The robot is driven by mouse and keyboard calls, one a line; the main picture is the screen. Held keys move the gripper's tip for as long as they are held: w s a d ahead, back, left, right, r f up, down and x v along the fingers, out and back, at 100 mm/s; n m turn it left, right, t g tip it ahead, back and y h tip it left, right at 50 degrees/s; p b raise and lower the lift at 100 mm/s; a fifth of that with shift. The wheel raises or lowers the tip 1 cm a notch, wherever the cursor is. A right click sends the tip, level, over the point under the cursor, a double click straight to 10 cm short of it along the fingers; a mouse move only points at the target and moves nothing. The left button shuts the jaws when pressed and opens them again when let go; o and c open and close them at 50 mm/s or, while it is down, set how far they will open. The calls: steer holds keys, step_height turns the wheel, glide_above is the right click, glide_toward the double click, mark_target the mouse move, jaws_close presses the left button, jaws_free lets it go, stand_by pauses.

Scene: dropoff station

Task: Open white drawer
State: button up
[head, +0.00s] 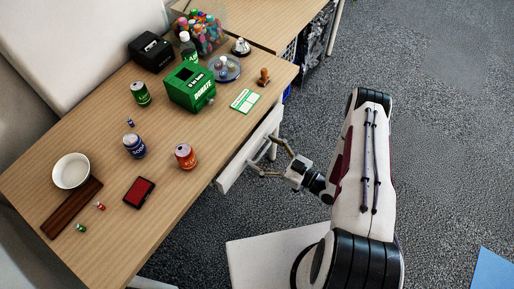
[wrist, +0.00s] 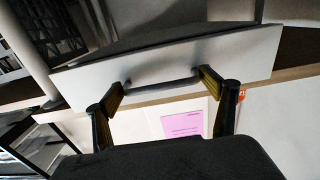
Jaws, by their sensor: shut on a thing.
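The white drawer (head: 236,168) is under the near side of the wooden table. Its front panel shows beyond the table's edge; how far it is open is hard to tell. In the wrist view, the white panel (wrist: 215,54) runs tilted across the picture, with its handle (wrist: 165,88) at its lower edge. My gripper (head: 270,158) is at the drawer front. In the wrist view, its two fingers (wrist: 162,88) are at either end of the handle, and the gripper is shut on it. The drawer's inside is not clearly visible.
The wooden table (head: 70,238) holds a green donation box (head: 188,92), a blue can (head: 134,146), an orange can (head: 186,156) and a white bowl (head: 72,171). Grey carpet (head: 430,110) lies clear beyond my arm. A white box-like surface (head: 270,255) is near my arm's base.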

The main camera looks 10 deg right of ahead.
steer(key=v, duration=1.7)
steer(key=shift+d, duration=0.35)
steer(key=shift+s+r, duration=0.1)
steer(key=o, duration=1.3)
steer(key=shift+s, duration=0.1)
steer(key=v, duration=1.2)
